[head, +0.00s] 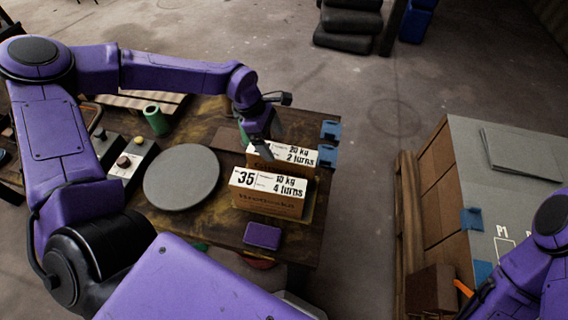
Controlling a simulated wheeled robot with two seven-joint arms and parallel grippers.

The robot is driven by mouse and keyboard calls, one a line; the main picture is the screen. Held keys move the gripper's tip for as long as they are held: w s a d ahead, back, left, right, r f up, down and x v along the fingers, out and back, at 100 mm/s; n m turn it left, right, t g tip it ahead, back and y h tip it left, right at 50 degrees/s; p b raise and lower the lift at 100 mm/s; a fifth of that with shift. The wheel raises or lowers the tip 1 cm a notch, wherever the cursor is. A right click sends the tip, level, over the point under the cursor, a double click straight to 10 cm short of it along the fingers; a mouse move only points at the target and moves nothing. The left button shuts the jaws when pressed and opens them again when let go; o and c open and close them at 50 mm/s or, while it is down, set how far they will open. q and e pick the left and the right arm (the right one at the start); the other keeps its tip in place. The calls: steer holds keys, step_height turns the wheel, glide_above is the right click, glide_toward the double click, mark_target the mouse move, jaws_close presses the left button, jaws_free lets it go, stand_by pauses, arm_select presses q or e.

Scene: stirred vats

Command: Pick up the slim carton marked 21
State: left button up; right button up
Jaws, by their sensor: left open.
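Two brown cartons with white labels stand one behind the other on the wooden table. The front carton (266,205) reads 35, 10 kg, 4 turns. The back carton (300,158) reads 20 kg, 2 turns; the number at the left of its label is hidden behind my left gripper, so I cannot read a 21 anywhere. My left gripper (266,150) is open and points down at the left part of the back carton's top. I cannot tell whether it touches it. My right arm shows at the lower right edge, but its gripper is out of view.
A small purple block (262,236) sits in front of the cartons. A grey-topped crate (500,190) stands at the right, across open floor.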

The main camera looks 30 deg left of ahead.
mark_target(282, 151)
arm_select(q)
steer(key=shift+s+d+f, duration=0.1)
steer(key=shift+d+f, duration=0.2)
steer(key=shift+f, duration=0.1)
steer(key=x, duration=0.2)
steer(key=p+x, duration=0.1)
steer(key=x, duration=0.1)
steer(key=shift+d+r+p, duration=0.1)
steer(key=shift+d+p, duration=0.2)
steer(key=shift+d, duration=0.1)
steer(key=shift+f, duration=0.25)
steer(key=c, duration=0.5)
steer(key=shift+r, duration=0.1)
jaws_close()
